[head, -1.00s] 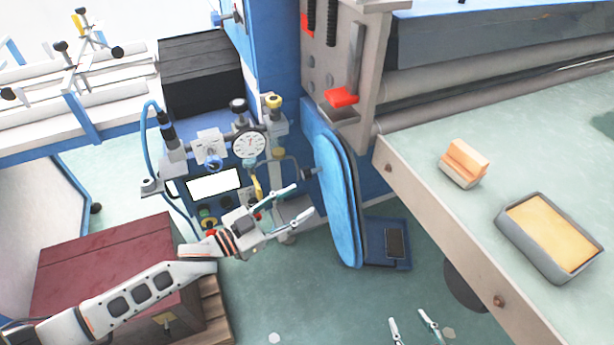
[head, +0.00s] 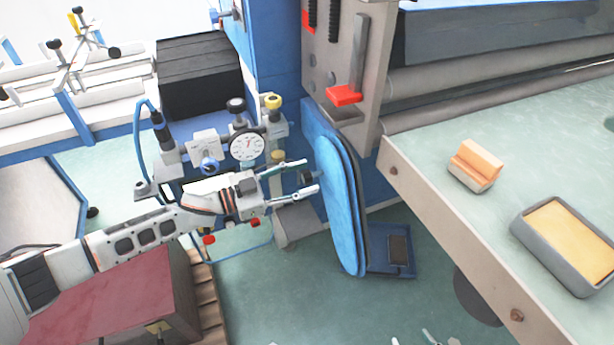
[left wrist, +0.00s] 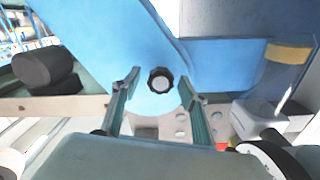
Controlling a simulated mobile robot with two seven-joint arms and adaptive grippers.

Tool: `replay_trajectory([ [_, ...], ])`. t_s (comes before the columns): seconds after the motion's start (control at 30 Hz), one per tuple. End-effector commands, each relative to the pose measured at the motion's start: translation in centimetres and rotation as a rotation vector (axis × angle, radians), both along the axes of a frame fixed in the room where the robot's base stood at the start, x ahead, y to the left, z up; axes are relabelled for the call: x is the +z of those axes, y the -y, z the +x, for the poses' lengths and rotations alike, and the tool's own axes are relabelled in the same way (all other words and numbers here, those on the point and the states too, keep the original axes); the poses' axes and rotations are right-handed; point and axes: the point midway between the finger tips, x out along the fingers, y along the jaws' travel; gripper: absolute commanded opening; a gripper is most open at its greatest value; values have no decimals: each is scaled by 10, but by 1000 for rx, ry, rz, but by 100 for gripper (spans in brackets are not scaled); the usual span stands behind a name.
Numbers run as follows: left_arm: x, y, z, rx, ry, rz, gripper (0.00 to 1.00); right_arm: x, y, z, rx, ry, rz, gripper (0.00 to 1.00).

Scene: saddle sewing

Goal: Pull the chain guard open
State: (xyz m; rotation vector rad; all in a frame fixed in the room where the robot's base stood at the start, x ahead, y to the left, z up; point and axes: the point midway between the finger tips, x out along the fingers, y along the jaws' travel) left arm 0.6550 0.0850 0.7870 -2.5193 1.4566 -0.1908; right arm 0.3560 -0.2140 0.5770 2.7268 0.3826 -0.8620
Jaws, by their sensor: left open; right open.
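The chain guard (head: 341,215) is a blue rounded panel on the side of the machine, standing close against the machine in the head view. Its dark round knob (left wrist: 161,80) lies between and just beyond my fingertips in the left wrist view. The guard's blue face (left wrist: 110,40) also fills much of that view. My left gripper (head: 312,175) is open, its two fingers pointing at the knob on either side of it, not closed on it. My right gripper (head: 412,341) shows only its fingertips at the bottom edge of the head view; it is open and empty.
A dark red box (head: 105,300) is below my left arm. A blue pedal (head: 396,250) is on the floor behind the guard. The table at right holds a sponge-like block (head: 475,166) and a grey tray (head: 522,232).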

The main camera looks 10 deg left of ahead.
Motion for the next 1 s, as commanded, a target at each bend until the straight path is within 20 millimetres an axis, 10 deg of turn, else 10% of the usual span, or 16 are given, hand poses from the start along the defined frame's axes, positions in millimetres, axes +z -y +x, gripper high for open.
replay_trajectory([
  [0.43, 0, 13, 8, 1, 1, 1, 44, 1, 0, 1, 0, 3, -2, 43],
  [0.63, 0, 13, 8, 1, 1, 1, 0, 0, 1, 1, 0, 2, -2, 43],
  [1.0, 2, 24, 6, 21, 1, 0, 0, 6, 1, 3, -1, 7, 1, 43],
])
